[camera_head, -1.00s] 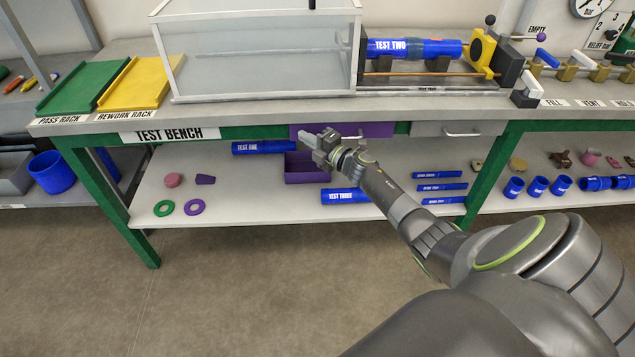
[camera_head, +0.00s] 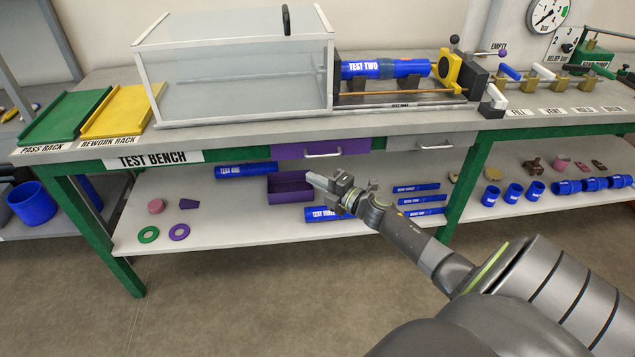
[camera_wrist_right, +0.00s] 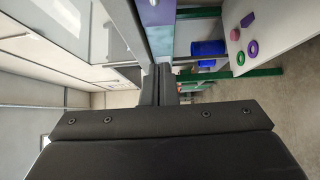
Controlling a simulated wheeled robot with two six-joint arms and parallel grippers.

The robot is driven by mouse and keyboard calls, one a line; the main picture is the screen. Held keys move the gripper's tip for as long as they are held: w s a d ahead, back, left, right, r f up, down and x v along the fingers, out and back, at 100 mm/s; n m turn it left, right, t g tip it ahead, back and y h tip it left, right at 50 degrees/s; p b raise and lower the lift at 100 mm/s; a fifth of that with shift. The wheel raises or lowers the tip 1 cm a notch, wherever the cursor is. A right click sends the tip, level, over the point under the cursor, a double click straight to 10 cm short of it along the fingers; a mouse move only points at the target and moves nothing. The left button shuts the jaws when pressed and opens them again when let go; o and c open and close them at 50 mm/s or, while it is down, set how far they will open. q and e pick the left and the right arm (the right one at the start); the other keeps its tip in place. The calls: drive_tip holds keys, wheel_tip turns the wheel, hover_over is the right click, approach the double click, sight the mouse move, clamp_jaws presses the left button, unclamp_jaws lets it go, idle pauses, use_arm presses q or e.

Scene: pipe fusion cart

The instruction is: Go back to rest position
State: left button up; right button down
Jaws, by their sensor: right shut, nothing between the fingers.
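My right gripper (camera_head: 318,181) is shut and empty. It is in front of the bench, below the purple drawer (camera_head: 320,148), and covers part of the lower shelf in the head view. In the right wrist view the closed fingers (camera_wrist_right: 158,84) point ahead, with the drawer front and the shelf beyond them. The purple drawer looks closed. My left gripper is in neither view.
The test bench (camera_head: 225,163) carries a clear box (camera_head: 235,75) and a clamped blue TEST TWO pipe (camera_head: 385,68). The lower shelf (camera_head: 225,225) holds a purple bin (camera_head: 290,188), blue pipes and rings. Open floor (camera_head: 230,310) lies in front.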

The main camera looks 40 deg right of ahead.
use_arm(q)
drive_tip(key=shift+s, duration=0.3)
use_arm(e)
drive_tip(key=shift+s, duration=0.35)
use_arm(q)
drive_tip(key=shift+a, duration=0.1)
use_arm(e)
drive_tip(key=shift+f, duration=0.1)
